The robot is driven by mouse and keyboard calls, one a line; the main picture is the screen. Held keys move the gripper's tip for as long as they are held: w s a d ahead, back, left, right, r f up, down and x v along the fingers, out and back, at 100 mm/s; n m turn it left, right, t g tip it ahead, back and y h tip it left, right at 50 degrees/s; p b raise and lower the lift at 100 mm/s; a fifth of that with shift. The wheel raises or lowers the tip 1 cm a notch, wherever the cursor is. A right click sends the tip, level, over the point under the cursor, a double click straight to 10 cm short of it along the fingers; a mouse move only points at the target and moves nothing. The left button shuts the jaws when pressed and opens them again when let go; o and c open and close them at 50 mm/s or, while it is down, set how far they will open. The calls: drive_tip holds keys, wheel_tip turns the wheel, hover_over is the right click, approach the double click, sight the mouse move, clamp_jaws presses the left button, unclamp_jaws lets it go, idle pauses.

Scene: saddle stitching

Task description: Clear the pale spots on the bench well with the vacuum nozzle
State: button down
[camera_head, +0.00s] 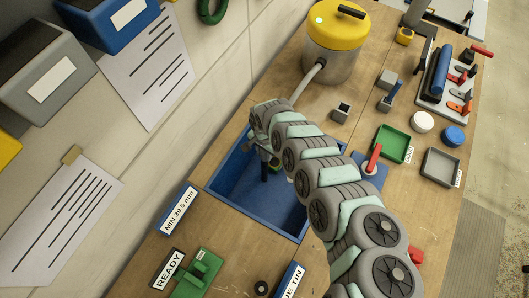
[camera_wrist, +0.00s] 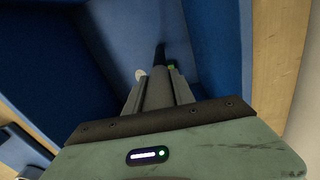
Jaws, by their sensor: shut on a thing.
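The bench well (camera_head: 228,178) is a blue sunken box in the wooden bench, and its blue walls and floor fill much of the wrist view (camera_wrist: 212,50). My gripper (camera_head: 268,166) is down at the well, largely hidden by my arm in the head view. In the wrist view my gripper (camera_wrist: 160,78) is shut on the vacuum nozzle (camera_wrist: 160,53), whose dark tip points into the well. One pale spot (camera_wrist: 140,74) shows just left of the nozzle, partly beside the finger. A small green patch (camera_wrist: 171,66) shows right of the tip. Contact with the floor cannot be told.
The yellow-lidded vacuum (camera_head: 338,42) stands at the back, its grey hose (camera_head: 307,82) running toward my gripper. A green tray (camera_head: 391,145), grey tray (camera_head: 440,166) and small blocks lie right. A green fixture (camera_head: 198,272) is at the front. My arm covers the well's right side.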

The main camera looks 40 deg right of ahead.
idle(0.4)
wheel_tip(320, 180, up, 5)
drive_tip(key=p, duration=0.6)
drive_tip(key=shift+r, duration=0.1)
